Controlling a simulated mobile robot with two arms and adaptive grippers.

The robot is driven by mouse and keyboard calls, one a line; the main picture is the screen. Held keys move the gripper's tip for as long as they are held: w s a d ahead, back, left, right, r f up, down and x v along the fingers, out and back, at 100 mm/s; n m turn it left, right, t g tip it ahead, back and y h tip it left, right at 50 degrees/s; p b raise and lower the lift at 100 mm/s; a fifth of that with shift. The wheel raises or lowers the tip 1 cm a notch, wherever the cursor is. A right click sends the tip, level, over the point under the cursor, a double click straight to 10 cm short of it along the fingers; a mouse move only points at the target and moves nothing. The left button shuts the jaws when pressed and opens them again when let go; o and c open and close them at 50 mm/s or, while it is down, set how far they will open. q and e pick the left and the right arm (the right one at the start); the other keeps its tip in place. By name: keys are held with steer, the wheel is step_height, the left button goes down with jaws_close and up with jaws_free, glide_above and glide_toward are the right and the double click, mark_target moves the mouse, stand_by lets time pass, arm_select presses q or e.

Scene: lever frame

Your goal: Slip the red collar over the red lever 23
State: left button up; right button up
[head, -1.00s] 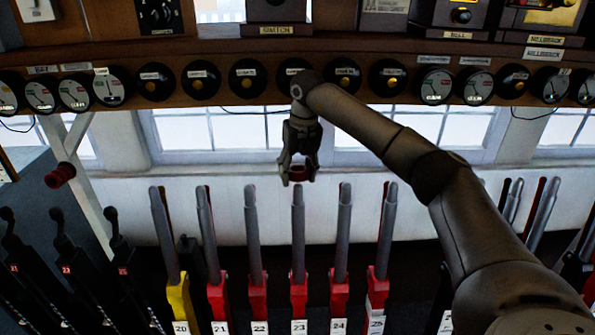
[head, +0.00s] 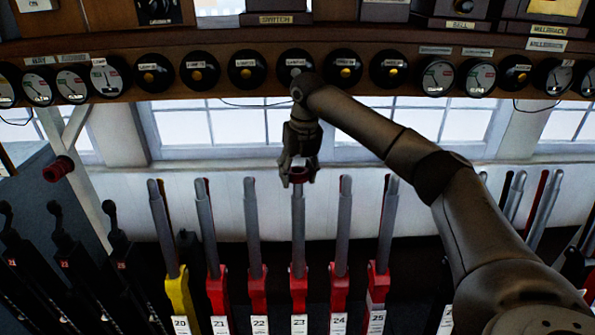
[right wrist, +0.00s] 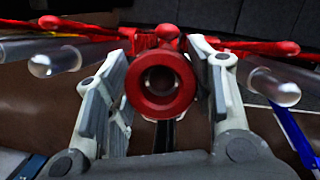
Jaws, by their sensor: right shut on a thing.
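My right gripper (head: 298,172) is shut on the red collar (head: 299,174), right at the top of the grey shaft of red lever 23 (head: 299,240). The collar hides the lever's tip in the head view. In the right wrist view the collar (right wrist: 163,85) sits between the two fingers, its round hole facing the camera. Something dim grey-brown shows inside the hole. I cannot tell whether the lever tip is in the hole or just below it. My left gripper is not in view.
Lever 22 (head: 252,225) and lever 24 (head: 343,230) stand close on either side. A shelf with round dials (head: 246,70) runs above. Another red cylindrical piece (head: 58,169) is at the left by a white post. Windows and a white wall lie behind.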

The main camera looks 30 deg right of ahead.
mark_target(298, 184)
steer(key=shift+s+a+f+b, duration=0.15)
steer(key=shift+f+b, duration=0.35)
steer(key=shift+f, duration=0.35)
steer(key=shift+s+d+f+b, duration=0.1)
steer(key=shift+f+b, duration=0.4)
steer(key=shift+f, duration=0.3)
steer(key=o, duration=1.1)
steer(key=shift+a, duration=0.1)
steer(key=shift+c, duration=0.2)
steer(key=shift+o, duration=0.8)
steer(key=shift+s+r+p, duration=0.25)
steer(key=shift+r+p, duration=0.75)
steer(key=shift+r, duration=0.6)
steer(key=shift+s+r+p, duration=0.2)
steer(key=shift+r+p, duration=0.8)
steer(key=shift+r, duration=0.6)
steer(key=shift+s+r, duration=0.2)
steer(key=shift+r, duration=1.1)
